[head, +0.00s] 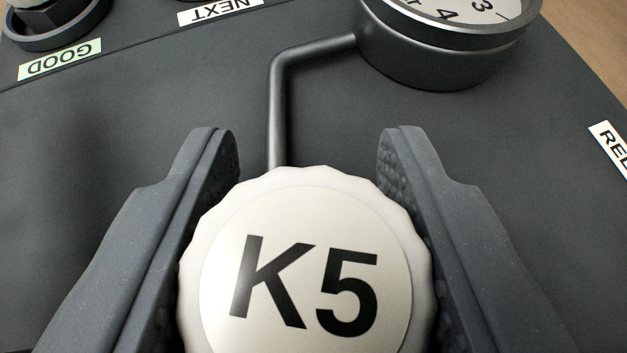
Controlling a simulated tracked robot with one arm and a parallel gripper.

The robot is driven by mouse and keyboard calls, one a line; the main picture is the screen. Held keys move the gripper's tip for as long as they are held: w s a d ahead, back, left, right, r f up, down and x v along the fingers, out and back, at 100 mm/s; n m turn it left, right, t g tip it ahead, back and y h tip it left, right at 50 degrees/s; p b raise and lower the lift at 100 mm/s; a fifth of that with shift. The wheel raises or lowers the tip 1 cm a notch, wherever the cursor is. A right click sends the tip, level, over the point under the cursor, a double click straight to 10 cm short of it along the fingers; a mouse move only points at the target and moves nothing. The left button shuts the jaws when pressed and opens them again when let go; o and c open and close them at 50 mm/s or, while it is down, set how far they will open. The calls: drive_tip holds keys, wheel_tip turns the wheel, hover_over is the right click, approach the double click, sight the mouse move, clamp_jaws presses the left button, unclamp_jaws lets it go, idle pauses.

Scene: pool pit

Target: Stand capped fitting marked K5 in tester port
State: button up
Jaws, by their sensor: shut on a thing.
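The fitting marked K5 (305,275) shows its round white cap with a scalloped edge, seen from above at the bottom middle of the head view. My gripper (308,165) is shut on it, with one dark ridged finger on each side of the cap. The body of the fitting below the cap is hidden. The tester (180,140) is a dark grey panel beneath and beyond it. A bent pipe (278,110) runs from the gauge (447,45) down behind the cap. The port is not visible, so I cannot tell whether the fitting stands in it.
A green label reading GOOD (60,58) lies by a dark round part (55,22) at the top left. A white NEXT label (222,10) is at the top edge. A partly cut-off label starting REL (612,148) is at right. The gauge stands up beyond my right finger.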

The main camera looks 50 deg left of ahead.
drive_tip(key=o, duration=1.5)
drive_tip(key=shift+r+p, duration=3.45)
drive_tip(key=shift+r, duration=0.6)
drive_tip(key=shift+s, duration=0.1)
